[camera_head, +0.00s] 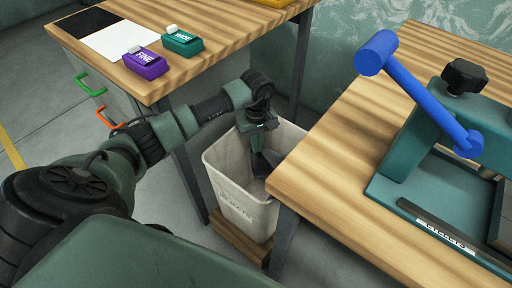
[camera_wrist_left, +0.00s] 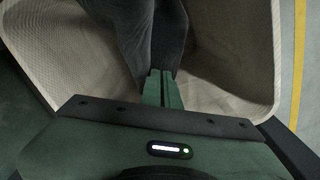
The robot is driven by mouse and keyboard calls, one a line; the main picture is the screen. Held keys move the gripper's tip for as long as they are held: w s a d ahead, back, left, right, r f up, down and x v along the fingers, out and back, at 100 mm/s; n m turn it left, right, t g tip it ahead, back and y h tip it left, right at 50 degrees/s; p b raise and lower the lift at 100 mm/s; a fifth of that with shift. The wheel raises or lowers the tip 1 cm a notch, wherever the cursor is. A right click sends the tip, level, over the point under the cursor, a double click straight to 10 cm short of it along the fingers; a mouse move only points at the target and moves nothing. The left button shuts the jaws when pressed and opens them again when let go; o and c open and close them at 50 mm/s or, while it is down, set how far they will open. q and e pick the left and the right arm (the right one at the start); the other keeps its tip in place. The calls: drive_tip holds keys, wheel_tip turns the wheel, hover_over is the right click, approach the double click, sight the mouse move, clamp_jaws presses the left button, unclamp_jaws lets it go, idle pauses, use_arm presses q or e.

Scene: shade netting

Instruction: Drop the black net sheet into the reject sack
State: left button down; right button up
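The reject sack (camera_head: 247,208) is a pale open-topped container with lettering on its front, standing between the two tables. My left gripper (camera_head: 259,146) reaches over its opening and points down. The black net sheet (camera_head: 266,163) hangs from the gripper, its lower part inside the sack opening. In the left wrist view the green fingers (camera_wrist_left: 162,88) are closed together on the dark net (camera_wrist_left: 150,35), with the pale sack walls (camera_wrist_left: 238,50) around it. Whether the net touches the sack's inside cannot be told. My right gripper is out of view.
The left table holds a purple FINE block (camera_head: 146,65), a green WIDE block (camera_head: 182,44), a white sheet (camera_head: 118,38) and a black sheet area (camera_head: 88,22). The right table (camera_head: 335,170), carrying a teal press with a blue handle (camera_head: 415,90), stands close beside the sack.

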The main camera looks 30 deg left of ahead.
use_arm(q)
drive_tip(key=c, duration=2.1)
unclamp_jaws()
drive_tip(key=o, duration=0.5)
drive_tip(key=o, duration=0.6)
drive_tip(key=o, duration=0.7)
